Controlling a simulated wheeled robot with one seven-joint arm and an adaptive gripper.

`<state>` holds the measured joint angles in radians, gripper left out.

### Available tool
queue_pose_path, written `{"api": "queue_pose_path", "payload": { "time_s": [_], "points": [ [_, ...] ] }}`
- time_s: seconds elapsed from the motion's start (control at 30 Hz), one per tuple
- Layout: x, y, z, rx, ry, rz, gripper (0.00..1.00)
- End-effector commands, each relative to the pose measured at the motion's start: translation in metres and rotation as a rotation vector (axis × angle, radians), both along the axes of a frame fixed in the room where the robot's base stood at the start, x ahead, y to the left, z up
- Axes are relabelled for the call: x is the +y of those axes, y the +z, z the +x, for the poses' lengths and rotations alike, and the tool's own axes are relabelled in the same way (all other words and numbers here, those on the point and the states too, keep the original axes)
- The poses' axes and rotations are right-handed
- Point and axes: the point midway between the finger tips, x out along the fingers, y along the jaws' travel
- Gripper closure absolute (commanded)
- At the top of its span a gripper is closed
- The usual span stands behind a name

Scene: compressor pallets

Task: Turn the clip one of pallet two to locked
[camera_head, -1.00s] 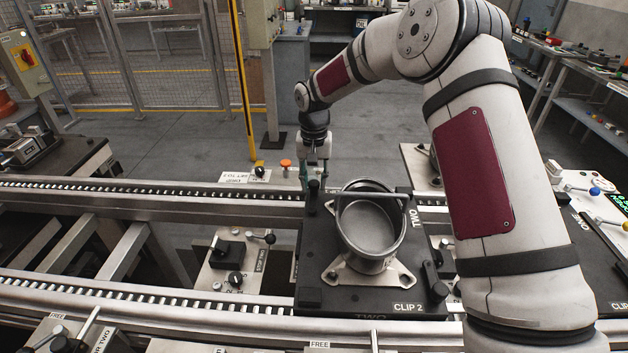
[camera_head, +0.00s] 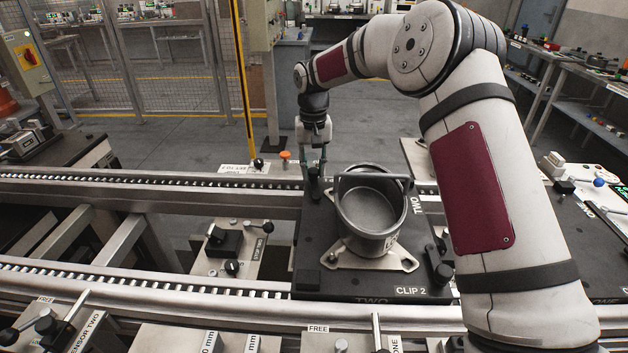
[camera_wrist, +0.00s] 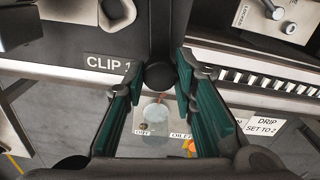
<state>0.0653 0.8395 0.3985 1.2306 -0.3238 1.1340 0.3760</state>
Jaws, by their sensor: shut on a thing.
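Pallet two (camera_head: 320,283) is a black plate marked TWO on the conveyor, with a round metal compressor housing (camera_head: 370,210) on it. Clip one (camera_head: 315,188) is a dark upright clip at the plate's far left corner. In the wrist view its round black end (camera_wrist: 160,75) lies beside the CLIP 1 label. My gripper (camera_head: 314,168) comes down on this clip from above. In the wrist view the green-padded fingers of my gripper (camera_wrist: 160,82) are closed around the clip's black end. Clip two (camera_head: 440,270) stands at the near right corner, by the CLIP 2 label.
Conveyor rails (camera_head: 130,185) run left and right of the pallet. A stop unit with black knobs (camera_head: 230,245) sits left of it. An orange button (camera_head: 285,156) stands behind the far rail. My own arm covers much of the right side.

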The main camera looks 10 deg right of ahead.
Motion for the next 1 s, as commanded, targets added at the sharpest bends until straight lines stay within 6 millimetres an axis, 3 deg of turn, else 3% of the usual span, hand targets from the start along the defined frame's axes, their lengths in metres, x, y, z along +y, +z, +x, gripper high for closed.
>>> {"api": "queue_pose_path", "payload": {
  "time_s": [0.27,0.7,1.0],
  "points": [
    [-0.001,0.0011,0.0043,-0.008,0.134,-0.001,1.0],
    [-0.0004,0.0012,0.0035,-0.007,0.493,-0.001,1.0],
    [-0.0005,0.0016,0.0032,-0.006,0.627,-0.002,1.0]
  ]
}}
